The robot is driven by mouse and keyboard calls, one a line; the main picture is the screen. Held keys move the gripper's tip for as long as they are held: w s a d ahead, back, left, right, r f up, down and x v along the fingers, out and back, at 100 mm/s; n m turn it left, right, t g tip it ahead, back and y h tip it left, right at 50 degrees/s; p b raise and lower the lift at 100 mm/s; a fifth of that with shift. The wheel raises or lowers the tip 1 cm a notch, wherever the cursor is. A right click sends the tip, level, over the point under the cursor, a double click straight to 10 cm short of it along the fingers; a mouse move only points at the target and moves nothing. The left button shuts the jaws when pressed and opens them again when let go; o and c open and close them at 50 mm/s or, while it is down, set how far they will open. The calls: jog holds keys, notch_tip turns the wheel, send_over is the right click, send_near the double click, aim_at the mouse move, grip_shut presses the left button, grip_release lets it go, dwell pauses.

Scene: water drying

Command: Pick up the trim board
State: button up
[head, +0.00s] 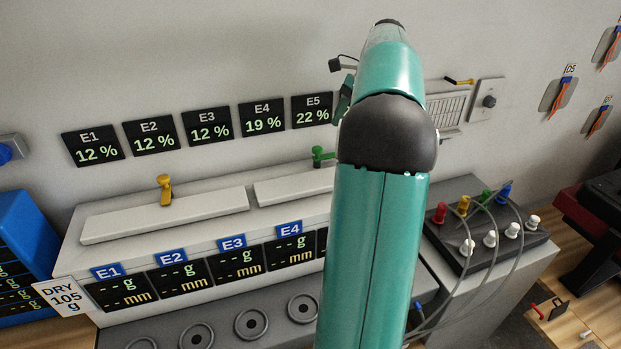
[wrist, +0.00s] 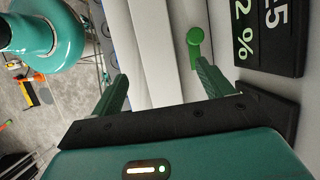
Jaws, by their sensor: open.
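Nothing in view is labelled as the trim board, so I cannot tell for certain which piece it is. The green peg (wrist: 194,45) shows close to the right fingertip.
Wall displays E1 (head: 93,143) to E5 (head: 312,110) hang behind the console. Lower displays and round dials line its front. A dark box (head: 487,235) with coloured plugs and looping cables stands right of my arm. A blue unit (head: 25,230) stands at left.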

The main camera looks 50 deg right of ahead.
notch_tip(320, 180, down, 2)
jog(key=s, duration=0.1)
send_near(327, 177)
jog(key=x, duration=0.2)
jog(key=shift+s+f, duration=0.15)
jog(key=shift+f, duration=0.3)
jog(key=shift+w+a+f, duration=0.1)
jog(key=shift+w+f, duration=0.2)
jog(key=x, duration=0.5)
jog(key=shift+s, duration=0.1)
jog(key=c, duration=0.9)
jog(key=shift+r, duration=0.1)
jog(key=shift+r, duration=0.15)
